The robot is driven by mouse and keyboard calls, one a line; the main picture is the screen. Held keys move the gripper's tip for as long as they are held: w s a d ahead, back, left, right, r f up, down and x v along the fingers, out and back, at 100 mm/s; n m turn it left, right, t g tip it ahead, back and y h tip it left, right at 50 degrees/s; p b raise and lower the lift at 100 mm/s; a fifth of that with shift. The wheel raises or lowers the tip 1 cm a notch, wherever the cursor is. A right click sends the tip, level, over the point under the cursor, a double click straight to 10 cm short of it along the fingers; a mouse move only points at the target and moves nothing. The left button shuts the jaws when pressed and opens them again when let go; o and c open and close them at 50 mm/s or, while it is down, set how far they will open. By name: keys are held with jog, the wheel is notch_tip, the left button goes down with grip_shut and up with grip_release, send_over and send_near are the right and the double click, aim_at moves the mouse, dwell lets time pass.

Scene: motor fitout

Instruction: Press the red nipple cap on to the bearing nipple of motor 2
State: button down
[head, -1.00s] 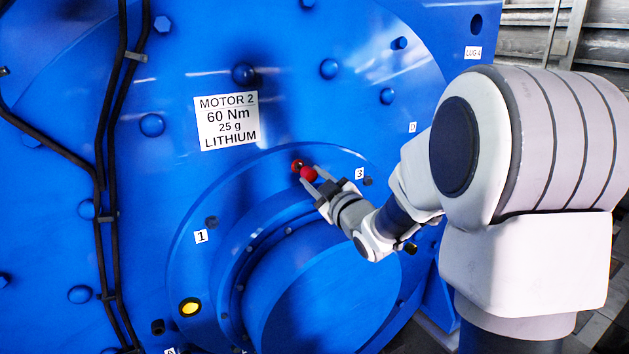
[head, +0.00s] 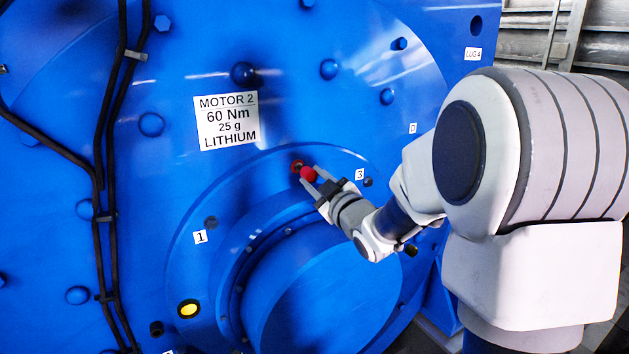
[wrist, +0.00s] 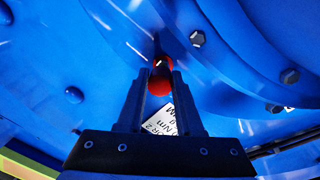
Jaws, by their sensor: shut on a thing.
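The red nipple cap (head: 308,174) is between the fingertips of my gripper (head: 312,180), which is shut on it. In the wrist view the red cap (wrist: 159,82) shows between the two dark fingers of my gripper (wrist: 160,88). A red ring-like spot with a dark centre (head: 297,166) is on the blue face of motor 2 (head: 120,190), just up and left of the cap. The bearing nipple itself is not clearly seen. I cannot tell whether the cap touches it.
A white label (head: 227,121) reads MOTOR 2, 60 Nm, 25 g, LITHIUM. Bolt heads (head: 151,125) and black cables (head: 103,190) stand out from the motor face. A yellow round fitting (head: 189,309) is at the lower left. A large round hub (head: 330,290) sits below my gripper.

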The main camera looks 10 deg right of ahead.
aim_at(313, 180)
jog(key=shift+b+x, duration=0.8)
jog(key=shift+x, duration=0.8)
jog(key=shift+c, duration=2.4)
grip_release()
jog(key=shift+a, duration=0.1)
jog(key=shift+f, duration=0.1)
jog(key=b+v, duration=0.1)
jog(key=v, duration=1.6)
jog(key=shift+s, duration=0.25)
